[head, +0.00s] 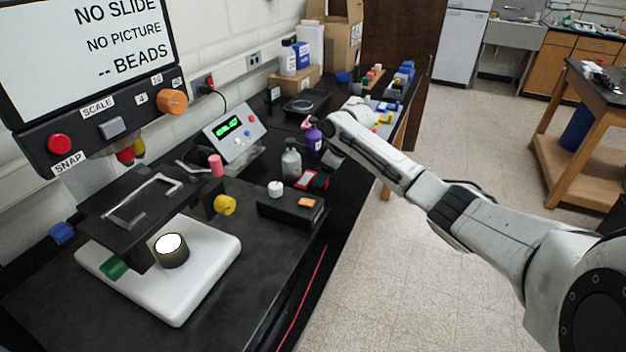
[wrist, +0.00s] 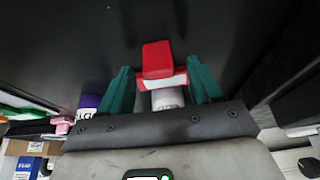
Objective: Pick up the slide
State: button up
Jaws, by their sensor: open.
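No clear glass slide can be made out, and I cannot tell which small piece is the slide. A red block with a white band (wrist: 157,58) shows in the wrist view between the teal fingers of my gripper (wrist: 160,72). The fingers stand apart, one on each side of it; contact cannot be told. A pale cylinder (wrist: 167,98) shows between the block and my palm. In the head view a small red and white piece (head: 306,180) sits behind a black box with an orange patch (head: 306,202). My fingers are not clearly seen there.
A microscope with a white base (head: 210,285) stands at left, under a screen reading "NO SLIDE, NO PICTURE". A grey bottle (head: 291,164) and purple spray bottle (head: 313,143) stand close to my wrist. A green-lit display box (head: 232,132) is by the wall.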

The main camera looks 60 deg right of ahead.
jog(key=shift+w+f, duration=0.15)
jog(key=shift+f, duration=0.35)
jog(key=c, duration=1.1)
jog(key=shift+c, duration=0.2)
jog(key=shift+r, duration=0.1)
